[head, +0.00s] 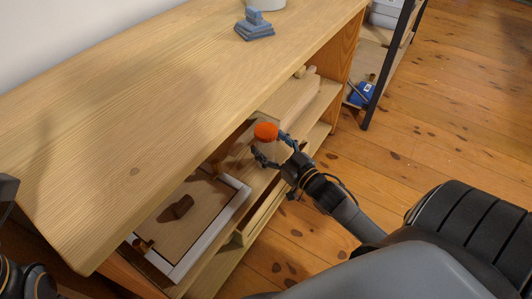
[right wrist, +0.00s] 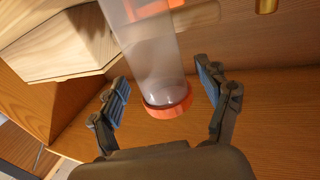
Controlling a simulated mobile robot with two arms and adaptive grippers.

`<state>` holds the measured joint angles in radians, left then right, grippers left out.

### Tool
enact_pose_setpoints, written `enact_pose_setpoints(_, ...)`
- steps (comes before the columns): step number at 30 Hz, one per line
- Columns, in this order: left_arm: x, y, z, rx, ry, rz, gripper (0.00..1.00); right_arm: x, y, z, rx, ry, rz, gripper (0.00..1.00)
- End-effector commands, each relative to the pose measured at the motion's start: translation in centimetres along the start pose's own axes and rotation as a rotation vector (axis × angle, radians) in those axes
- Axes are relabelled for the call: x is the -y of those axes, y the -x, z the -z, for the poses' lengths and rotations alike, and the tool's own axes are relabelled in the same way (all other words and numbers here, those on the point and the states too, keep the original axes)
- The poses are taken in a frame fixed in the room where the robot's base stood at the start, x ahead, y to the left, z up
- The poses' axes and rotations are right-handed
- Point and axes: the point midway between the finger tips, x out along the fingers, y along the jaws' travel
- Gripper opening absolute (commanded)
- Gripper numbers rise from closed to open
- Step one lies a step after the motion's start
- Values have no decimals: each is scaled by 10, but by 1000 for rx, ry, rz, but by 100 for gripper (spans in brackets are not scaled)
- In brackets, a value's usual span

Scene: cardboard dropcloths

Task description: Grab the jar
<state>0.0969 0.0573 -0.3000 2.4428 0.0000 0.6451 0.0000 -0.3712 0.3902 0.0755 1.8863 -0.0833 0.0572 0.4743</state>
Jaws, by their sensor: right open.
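The jar shows in the right wrist view as a clear, frosted cylinder (right wrist: 150,58) with an orange cap (right wrist: 168,101) at its near end. In the head view only its orange cap (head: 265,131) shows clearly, at the front opening of the wooden shelf unit. My right gripper (head: 272,150) is open at the jar. In the right wrist view its fingers (right wrist: 163,80) stand on either side of the jar, with a visible gap on both sides. Only dark parts of my left arm show at the head view's left edge; its gripper is not visible.
The wooden unit's top (head: 150,120) overhangs the shelves. A pale wooden block-like object (head: 290,98) lies on the shelf beyond the jar. A white-framed panel (head: 225,212) is nearer, lower left. A blue-grey object (head: 254,27) sits on top.

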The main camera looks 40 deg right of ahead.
Motion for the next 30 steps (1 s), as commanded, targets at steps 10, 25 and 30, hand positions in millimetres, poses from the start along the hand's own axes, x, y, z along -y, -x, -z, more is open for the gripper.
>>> enact_pose_setpoints(10,-2,-6,4,-33,-4,-13,77,0,-21,0,0,1,1,77)
enact_pose_setpoints(25,-2,-6,4,-34,-4,-13,77,0,-21,1,-1,0,1,14)
enact_pose_setpoints(30,-2,-6,4,-34,-4,-13,77,0,-21,1,-1,0,1,13)
